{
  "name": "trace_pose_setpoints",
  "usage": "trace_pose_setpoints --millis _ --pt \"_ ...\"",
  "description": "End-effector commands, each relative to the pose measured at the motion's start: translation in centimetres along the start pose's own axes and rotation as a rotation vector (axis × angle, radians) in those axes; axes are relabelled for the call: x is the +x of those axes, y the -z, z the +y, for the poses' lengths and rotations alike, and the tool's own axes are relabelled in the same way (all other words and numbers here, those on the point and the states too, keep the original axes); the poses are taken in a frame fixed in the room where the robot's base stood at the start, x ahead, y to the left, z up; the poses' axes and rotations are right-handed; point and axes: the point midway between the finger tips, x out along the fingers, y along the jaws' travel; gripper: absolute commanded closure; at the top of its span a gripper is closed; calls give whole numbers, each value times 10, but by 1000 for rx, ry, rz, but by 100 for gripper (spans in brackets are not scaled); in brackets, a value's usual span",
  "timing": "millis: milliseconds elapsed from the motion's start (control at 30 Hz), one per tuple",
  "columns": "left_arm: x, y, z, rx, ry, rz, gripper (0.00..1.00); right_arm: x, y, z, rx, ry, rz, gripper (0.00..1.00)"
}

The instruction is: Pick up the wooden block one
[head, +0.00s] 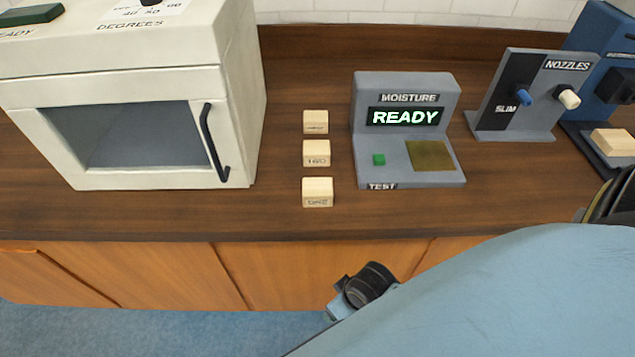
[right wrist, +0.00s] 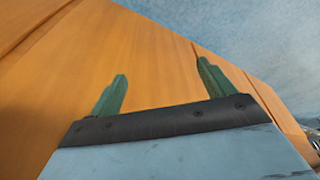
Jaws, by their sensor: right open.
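Three small wooden blocks stand in a column on the brown counter. The nearest wooden block (head: 317,192) has a label on its front that looks like "ONE". The middle block (head: 316,154) and the far block (head: 316,122) have labels too small to read surely. My right gripper (right wrist: 160,87) shows in the right wrist view with its two green fingers wide apart and nothing between them. It faces the orange-brown cabinet front and the blue floor, and no block shows in that view. My left gripper is not in view.
A white oven-like box (head: 150,85) stands left of the blocks. A grey moisture tester (head: 405,90) reading "READY" stands right of them. A nozzle stand (head: 515,120) and a dark blue machine (head: 590,130) are farther right. Counter in front of the blocks is clear.

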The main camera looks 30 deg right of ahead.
Motion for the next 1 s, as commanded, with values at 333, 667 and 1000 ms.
trace_pose_setpoints --millis 333,667,1000 --pt "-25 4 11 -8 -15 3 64 -128 76 -21 31 80 85 18" --pt "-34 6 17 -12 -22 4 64 -200 143 -53 74 214 66 18" --pt "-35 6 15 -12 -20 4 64 -238 209 -12 303 111 -121 18"
